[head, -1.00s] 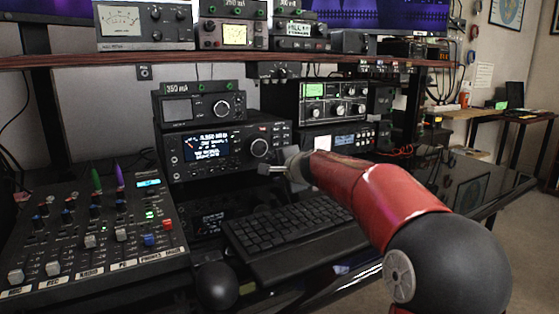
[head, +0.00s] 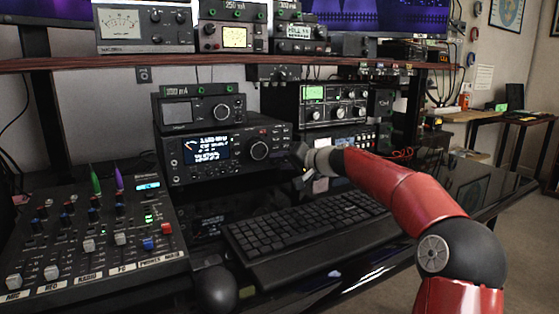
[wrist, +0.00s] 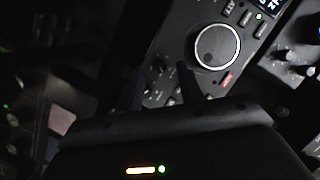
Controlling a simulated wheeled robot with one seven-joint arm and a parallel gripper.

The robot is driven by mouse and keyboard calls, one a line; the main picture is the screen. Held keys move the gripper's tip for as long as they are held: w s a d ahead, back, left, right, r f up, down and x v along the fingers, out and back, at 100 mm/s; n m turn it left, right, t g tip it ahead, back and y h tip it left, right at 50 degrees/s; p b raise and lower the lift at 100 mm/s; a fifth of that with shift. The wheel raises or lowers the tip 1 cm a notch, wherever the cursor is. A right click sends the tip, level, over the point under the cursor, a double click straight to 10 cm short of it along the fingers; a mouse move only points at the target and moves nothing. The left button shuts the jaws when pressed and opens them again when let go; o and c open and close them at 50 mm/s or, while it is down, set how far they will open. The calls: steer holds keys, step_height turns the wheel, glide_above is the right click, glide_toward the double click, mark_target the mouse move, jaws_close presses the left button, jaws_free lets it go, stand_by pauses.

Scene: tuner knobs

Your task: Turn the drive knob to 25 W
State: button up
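The radio transceiver (head: 178,164) sits on the desk with a lit display and a large round tuning knob (head: 258,151). In the wrist view the tuning knob (wrist: 217,46) has a bright ring. Small knobs (wrist: 160,64) show on the radio panel beside it. I cannot read which one is the drive knob. My gripper (head: 301,158) is at the radio's right end in the head view. In the wrist view my gripper (wrist: 163,88) has two dark fingers apart, with the small-knob area visible between them. I cannot tell whether they touch a knob.
A keyboard (head: 305,225) lies in front of the radio. A mixer (head: 85,235) stands at left and a mouse (head: 216,288) beside the keyboard. A tuner with a green meter (head: 333,104) stands behind my gripper. A wooden shelf (head: 180,61) runs above.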

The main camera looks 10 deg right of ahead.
steer(key=shift+x, duration=0.85)
jaws_close()
steer(key=shift+f, duration=0.1)
steer(key=n+h+b, duration=0.2)
steer(key=n, duration=0.1)
steer(key=shift+s+a, duration=0.1)
steer(key=shift+a, duration=0.1)
steer(key=shift+n+h+b, duration=0.9)
steer(key=shift+n+b, duration=0.05)
steer(key=shift+n, duration=0.25)
